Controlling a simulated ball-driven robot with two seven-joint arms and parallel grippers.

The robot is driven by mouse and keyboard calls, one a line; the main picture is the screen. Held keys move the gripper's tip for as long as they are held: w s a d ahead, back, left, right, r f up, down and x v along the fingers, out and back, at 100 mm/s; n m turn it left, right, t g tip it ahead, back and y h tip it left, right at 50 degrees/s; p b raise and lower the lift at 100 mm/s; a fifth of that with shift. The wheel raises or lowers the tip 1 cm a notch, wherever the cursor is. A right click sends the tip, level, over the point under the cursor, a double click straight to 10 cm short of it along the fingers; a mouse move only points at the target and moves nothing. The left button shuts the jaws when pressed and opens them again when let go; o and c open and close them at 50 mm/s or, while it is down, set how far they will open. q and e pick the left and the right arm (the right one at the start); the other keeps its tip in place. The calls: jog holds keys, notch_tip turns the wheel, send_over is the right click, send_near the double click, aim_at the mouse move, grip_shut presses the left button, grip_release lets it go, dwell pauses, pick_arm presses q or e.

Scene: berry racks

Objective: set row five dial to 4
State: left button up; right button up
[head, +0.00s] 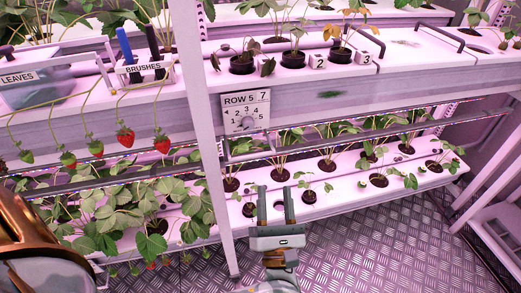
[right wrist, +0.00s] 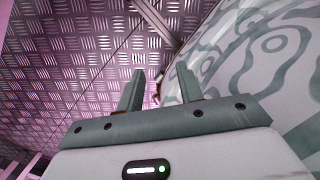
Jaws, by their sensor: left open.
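The ROW 5 dial panel (head: 245,111) is a white plate on the front of the rack shelf, near the centre of the head view. It bears numbers in an arc around a small round knob (head: 248,123), and a 7 at its upper right. Where the knob points is too small to tell. My left gripper (head: 277,203) is open and empty, with its fingers up, below and slightly right of the panel and apart from it. My right gripper (right wrist: 157,90) shows in the right wrist view, fingers apart and empty, over the metal floor.
A white rack post (head: 205,150) stands just left of the panel. A lower tray (head: 330,192) with potted seedlings lies behind my left gripper. Strawberries (head: 125,138) hang at left, under a BRUSHES holder (head: 146,72). The patterned metal floor (head: 370,250) at lower right is clear.

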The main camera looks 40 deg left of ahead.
aim_at(249, 128)
pick_arm(q)
jog(key=w+a+r+n+g, duration=0.1)
jog(key=w+a+r+n, duration=0.1)
jog(key=a, duration=0.2)
jog(key=w+a+r+n+g+y+b, duration=0.1)
jog(key=w+a+n, duration=0.1)
jog(key=w+a, duration=0.1)
jog(key=w+a+r+n+g+y+b, duration=0.1)
jog(key=w+a+r+n, duration=0.1)
jog(key=a, duration=0.3)
jog(key=shift+w+a+r+n+g, duration=0.15)
jog(key=shift+w+r+n+g, duration=0.15)
jog(key=shift+w, duration=0.3)
jog(key=shift+w+a+r, duration=0.15)
jog(key=shift+w+a, duration=0.1)
jog(key=shift+w+a+r, duration=0.1)
jog(key=shift+a+r, duration=0.05)
jog(key=shift+a, duration=0.05)
pick_arm(e)
jog(key=shift+s+d+f, duration=0.15)
jog(key=shift+d+f, duration=0.2)
jog(key=shift+f, duration=0.3)
jog(key=shift+s+d+f, duration=0.15)
jog(key=shift+d+f, duration=0.2)
jog(key=shift+f, duration=0.25)
